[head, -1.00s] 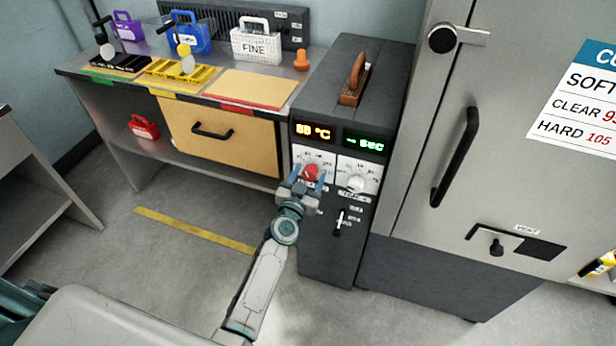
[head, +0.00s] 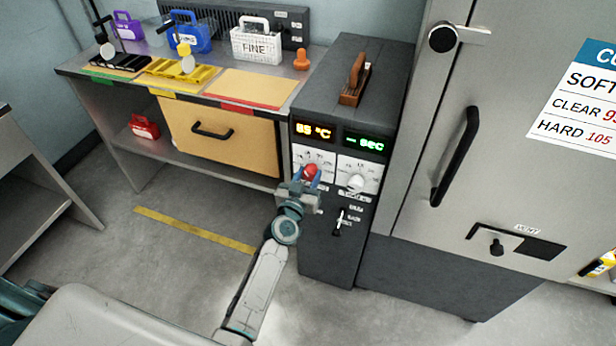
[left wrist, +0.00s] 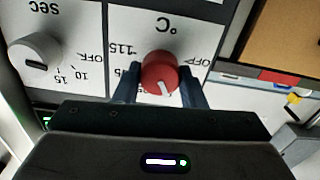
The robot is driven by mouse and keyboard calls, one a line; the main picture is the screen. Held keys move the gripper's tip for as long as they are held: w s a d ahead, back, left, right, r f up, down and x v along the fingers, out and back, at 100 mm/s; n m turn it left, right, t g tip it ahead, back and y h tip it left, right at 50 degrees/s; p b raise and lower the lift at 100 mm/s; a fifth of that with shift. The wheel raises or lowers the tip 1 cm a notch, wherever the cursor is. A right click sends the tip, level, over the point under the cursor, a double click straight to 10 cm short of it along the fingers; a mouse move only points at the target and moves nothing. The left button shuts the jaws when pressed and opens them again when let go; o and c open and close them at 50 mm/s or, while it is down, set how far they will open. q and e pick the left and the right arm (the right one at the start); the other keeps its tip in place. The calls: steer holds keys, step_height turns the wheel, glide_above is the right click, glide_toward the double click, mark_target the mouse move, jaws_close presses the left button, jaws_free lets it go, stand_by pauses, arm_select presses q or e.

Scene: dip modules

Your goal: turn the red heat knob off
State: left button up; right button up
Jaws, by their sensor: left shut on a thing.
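The red heat knob (head: 311,171) is on the white dial panel on the front of the dark control unit. In the left wrist view, which shows the panel upside down, the knob (left wrist: 158,72) has a white pointer mark aimed down and slightly right. OFF is printed to its right and 115 to its left. My left gripper (head: 308,178) is shut on the knob, one finger on each side. The temperature display (head: 314,132) reads about 85 °C. My right gripper is not in view.
A white timer knob (head: 355,183) sits right of the red knob, with a small lever switch (head: 340,222) below. A steel cabinet (head: 440,120) with a black handle stands to the right. A workbench (head: 75,70) with baskets and trays stands to the left.

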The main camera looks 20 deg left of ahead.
arm_select(q)
steer(key=n, duration=1.3)
steer(key=shift+f+n, duration=0.1)
steer(key=shift+n, duration=0.3)
stand_by(0.4)
steer(key=o, duration=1)
steer(key=s+b, duration=0.1)
steer(key=s, duration=1)
steer(key=shift+a, duration=0.25)
steer(key=shift+w, duration=0.1)
